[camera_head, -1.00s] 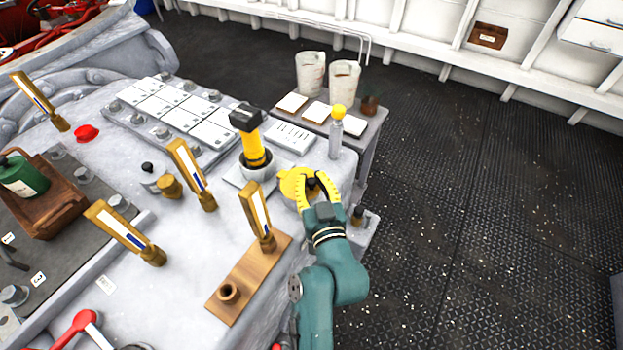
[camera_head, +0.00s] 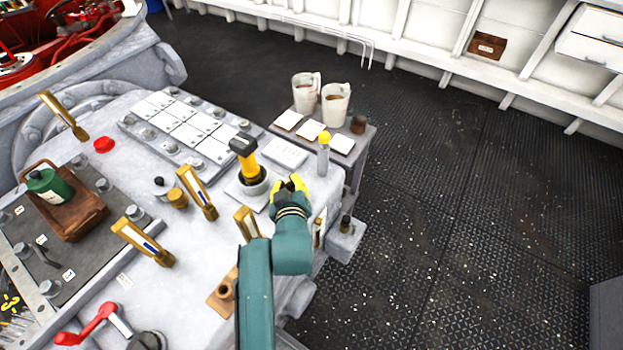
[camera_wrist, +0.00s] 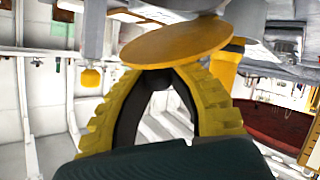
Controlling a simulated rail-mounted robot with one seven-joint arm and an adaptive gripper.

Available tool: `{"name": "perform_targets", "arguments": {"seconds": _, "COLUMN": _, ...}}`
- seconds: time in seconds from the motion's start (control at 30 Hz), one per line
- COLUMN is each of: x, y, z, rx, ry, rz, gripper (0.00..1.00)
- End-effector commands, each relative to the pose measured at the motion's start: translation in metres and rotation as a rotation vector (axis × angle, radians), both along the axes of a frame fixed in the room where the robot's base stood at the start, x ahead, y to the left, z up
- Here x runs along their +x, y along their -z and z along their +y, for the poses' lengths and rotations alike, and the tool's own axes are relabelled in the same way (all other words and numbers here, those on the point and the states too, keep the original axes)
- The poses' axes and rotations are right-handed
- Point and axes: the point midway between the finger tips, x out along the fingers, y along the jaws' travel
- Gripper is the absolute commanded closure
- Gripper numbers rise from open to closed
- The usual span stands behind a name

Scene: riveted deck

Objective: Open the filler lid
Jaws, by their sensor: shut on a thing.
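The filler lid (camera_wrist: 180,43) is a round yellow disc that fills the top middle of the wrist view and looks tilted there. My gripper (camera_wrist: 160,76) has yellow ribbed fingers with dark inner pads. In the head view my gripper (camera_head: 291,184) is at the right side of the grey machine top, right of the black-capped yellow handle (camera_head: 247,163). There my gripper and wrist hide most of the lid, and I cannot tell how far it is raised. The filler opening is not visible.
Brass-framed gauges (camera_head: 197,191) rise from the machine top (camera_head: 190,258) on the left. A side table (camera_head: 360,150) holds two jugs.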

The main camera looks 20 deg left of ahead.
Motion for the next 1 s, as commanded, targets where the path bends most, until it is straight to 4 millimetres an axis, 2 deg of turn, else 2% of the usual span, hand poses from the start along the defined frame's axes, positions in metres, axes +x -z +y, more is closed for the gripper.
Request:
{"name": "perform_targets", "arguments": {"seconds": 0.03, "x": 0.001, "y": -0.010, "z": 0.004, "rx": -0.039, "ry": -0.002, "rz": 0.009, "gripper": 1.00}}
{"name": "perform_targets", "arguments": {"seconds": 0.3, "x": 0.006, "y": -0.014, "z": 0.016, "rx": -0.209, "ry": -0.001, "rz": 0.060, "gripper": 1.00}}
{"name": "perform_targets", "arguments": {"seconds": 1.0, "x": 0.008, "y": -0.017, "z": 0.027, "rx": -0.195, "ry": -0.003, "rz": 0.056, "gripper": 1.00}}
